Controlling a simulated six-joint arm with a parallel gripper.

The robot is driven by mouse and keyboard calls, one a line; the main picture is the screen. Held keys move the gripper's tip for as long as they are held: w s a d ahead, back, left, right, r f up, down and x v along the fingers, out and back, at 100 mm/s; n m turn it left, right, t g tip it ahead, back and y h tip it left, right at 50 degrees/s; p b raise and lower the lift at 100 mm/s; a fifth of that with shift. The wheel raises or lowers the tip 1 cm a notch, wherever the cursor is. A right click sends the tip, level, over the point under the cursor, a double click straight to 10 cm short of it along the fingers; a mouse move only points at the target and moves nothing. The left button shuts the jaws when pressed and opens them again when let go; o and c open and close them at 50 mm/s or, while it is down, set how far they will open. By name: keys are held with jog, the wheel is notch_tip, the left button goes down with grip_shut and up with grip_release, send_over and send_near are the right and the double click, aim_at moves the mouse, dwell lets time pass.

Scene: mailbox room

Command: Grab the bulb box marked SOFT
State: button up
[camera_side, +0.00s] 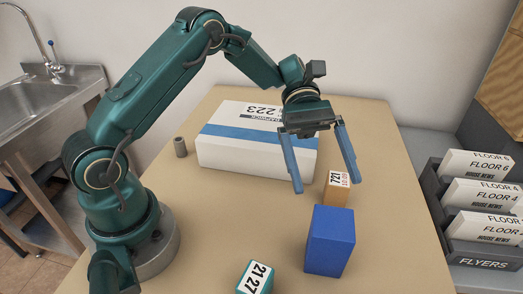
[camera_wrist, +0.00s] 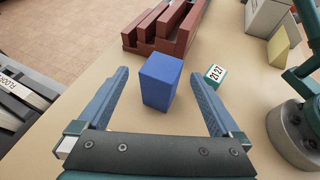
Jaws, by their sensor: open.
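No marking SOFT can be read in either view. A plain blue box (camera_side: 329,241) stands upright on the table, with no lettering on the faces I see; it also shows in the wrist view (camera_wrist: 161,82). A tan box (camera_side: 337,190) with a white number label stands behind it in the side view. A small teal box (camera_side: 255,278) marked 21 27 is at the front edge of that view, and in the wrist view (camera_wrist: 215,74) it sits right of the blue box. My gripper (camera_side: 327,187) is open and empty, its blue fingers spread above the table near the tan box.
A large white parcel (camera_side: 257,150) with a blue band and a grey cylinder (camera_side: 180,147) stand behind. A dark rack (camera_side: 478,254) of flyers is at the right. In the wrist view, a reddish-brown stepped holder (camera_wrist: 171,45) lies beyond the blue box.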

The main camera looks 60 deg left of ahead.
aim_at(332, 218)
jog(key=shift+a+f+x, duration=0.1)
jog(key=shift+f+x, duration=0.1)
jog(key=shift+x, duration=0.7)
jog(key=shift+a+f+x, duration=0.1)
jog(key=shift+f+x, duration=0.05)
jog(key=shift+x, duration=0.8)
jog(key=shift+a+f+x, duration=0.1)
jog(key=shift+f+x, duration=0.1)
jog(key=shift+x, duration=0.7)
jog(key=shift+c, duration=0.3)
grip_shut()
